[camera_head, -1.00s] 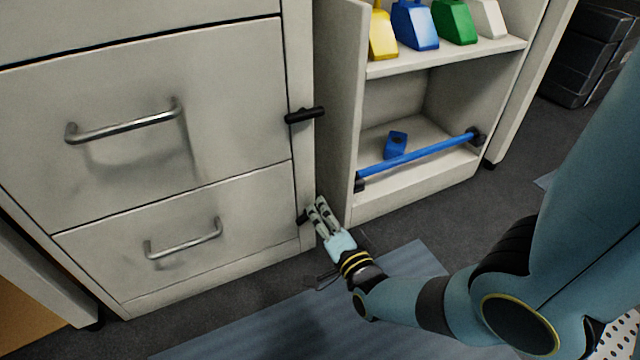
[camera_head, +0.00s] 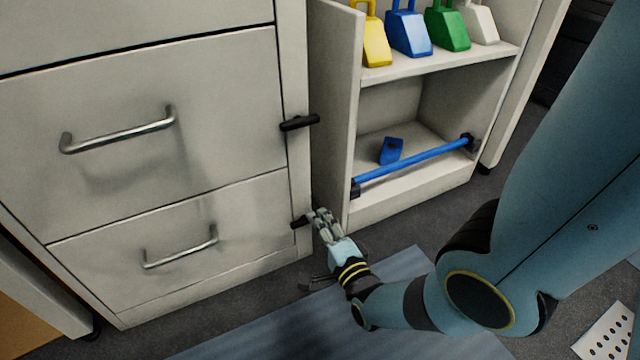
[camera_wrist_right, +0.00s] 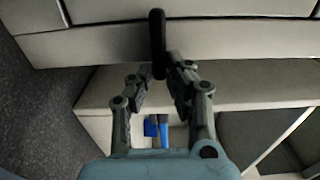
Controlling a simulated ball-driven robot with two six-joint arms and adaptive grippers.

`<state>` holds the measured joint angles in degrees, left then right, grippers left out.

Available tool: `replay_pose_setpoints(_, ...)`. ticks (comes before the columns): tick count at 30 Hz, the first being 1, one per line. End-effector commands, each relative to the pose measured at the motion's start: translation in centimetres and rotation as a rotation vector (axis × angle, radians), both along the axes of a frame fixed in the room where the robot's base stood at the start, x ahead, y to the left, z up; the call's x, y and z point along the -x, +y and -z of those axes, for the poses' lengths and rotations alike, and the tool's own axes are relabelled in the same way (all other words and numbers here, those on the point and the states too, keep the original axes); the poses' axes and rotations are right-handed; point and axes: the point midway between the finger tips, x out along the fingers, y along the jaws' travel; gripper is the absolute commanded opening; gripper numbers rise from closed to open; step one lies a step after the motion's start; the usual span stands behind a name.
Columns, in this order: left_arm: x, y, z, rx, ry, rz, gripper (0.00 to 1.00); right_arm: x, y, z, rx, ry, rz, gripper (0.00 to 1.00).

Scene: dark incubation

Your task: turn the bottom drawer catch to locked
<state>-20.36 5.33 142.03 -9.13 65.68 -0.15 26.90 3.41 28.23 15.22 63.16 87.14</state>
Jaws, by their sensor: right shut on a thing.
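The bottom drawer (camera_head: 180,225) is closed, with a metal bar handle. Its catch (camera_head: 299,222) is a small black lever on the frame strip at the drawer's right edge. In the wrist view the catch (camera_wrist_right: 157,40) shows as a black bar lying across the pale strip, its near end between my fingertips. My right gripper (camera_head: 318,218) is at the catch's right end, shut on it; it also shows in the wrist view (camera_wrist_right: 158,78). The fingers hide part of the catch in the head view. My left gripper is out of view.
A similar black catch (camera_head: 299,123) sits higher, beside the upper drawer (camera_head: 150,120). An open shelf unit (camera_head: 440,75) with coloured scoop-like items and a blue bar (camera_head: 415,165) stands to the right. A blue-grey mat (camera_head: 300,320) lies on the floor.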

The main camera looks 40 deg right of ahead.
Motion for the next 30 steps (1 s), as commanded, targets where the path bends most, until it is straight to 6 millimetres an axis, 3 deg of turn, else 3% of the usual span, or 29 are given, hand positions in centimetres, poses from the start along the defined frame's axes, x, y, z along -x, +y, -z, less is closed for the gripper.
replay_pose_setpoints(11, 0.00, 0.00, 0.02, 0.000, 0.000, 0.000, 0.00, 0.10, -0.17, 0.12, -0.005, 0.003, 0.003, 0.00)
replay_pose_setpoints(12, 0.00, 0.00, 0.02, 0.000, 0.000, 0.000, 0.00, 0.11, -0.17, 0.13, -0.005, 0.003, 0.003, 0.17)
replay_pose_setpoints(17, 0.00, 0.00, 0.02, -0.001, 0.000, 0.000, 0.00, 0.09, -0.11, 0.11, -0.005, 0.002, 0.002, 0.37)
replay_pose_setpoints(30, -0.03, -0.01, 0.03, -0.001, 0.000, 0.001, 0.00, 0.06, -0.08, -0.39, -0.004, -0.001, 0.002, 0.37)
